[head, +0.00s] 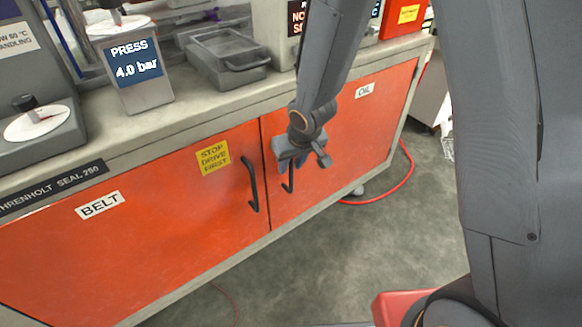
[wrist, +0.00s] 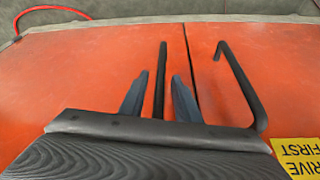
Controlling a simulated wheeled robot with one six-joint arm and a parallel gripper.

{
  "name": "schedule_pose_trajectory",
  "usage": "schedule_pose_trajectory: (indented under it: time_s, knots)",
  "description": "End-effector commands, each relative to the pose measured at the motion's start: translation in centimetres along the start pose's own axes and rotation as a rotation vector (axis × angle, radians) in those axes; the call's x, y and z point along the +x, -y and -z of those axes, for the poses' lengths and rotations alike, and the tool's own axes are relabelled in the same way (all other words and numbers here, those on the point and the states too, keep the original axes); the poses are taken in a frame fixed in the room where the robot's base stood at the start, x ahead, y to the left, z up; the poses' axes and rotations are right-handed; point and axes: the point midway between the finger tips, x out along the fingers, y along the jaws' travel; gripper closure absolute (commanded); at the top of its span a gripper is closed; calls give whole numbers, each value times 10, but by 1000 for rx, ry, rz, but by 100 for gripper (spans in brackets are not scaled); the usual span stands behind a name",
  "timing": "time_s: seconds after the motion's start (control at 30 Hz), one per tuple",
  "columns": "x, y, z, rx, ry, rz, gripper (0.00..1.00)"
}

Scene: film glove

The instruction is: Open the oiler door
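The oiler door (head: 340,135) is the right orange-red door, with a white OIL label (head: 365,90). It looks shut, flush with the door beside it. Its black bar handle (head: 289,178) is near its left edge, partly hidden behind my gripper (head: 292,160). In the wrist view, my gripper (wrist: 160,76) is open, with one finger on each side of the oiler handle (wrist: 161,60). A gap shows between each finger and the bar. The depth of the fingers around the handle is hard to tell.
The left door (head: 140,225) has a BELT label, a yellow STOP DRIVE FIRST sign (head: 213,157) and its own black handle (head: 250,185), close to my gripper. The worktop above carries a grey tray (head: 225,60) and a pressure gauge stand (head: 135,70). A red hose (head: 400,185) lies on the floor.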

Motion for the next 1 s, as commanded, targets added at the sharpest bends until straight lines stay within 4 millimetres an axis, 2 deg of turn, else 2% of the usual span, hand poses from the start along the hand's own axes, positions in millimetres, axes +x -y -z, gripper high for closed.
schedule_pose_trajectory:
  time_s: [0.3,0.47,0.5,0.83,1.0]
  knots:
    - [1,0,0,0,0,0,71]
    - [1,0,0,0,0,0,98]
    - [1,0,0,0,0,0,100]
    - [0,0,-2,-6,1,2,100]
    - [-5,0,-11,-35,3,15,100]
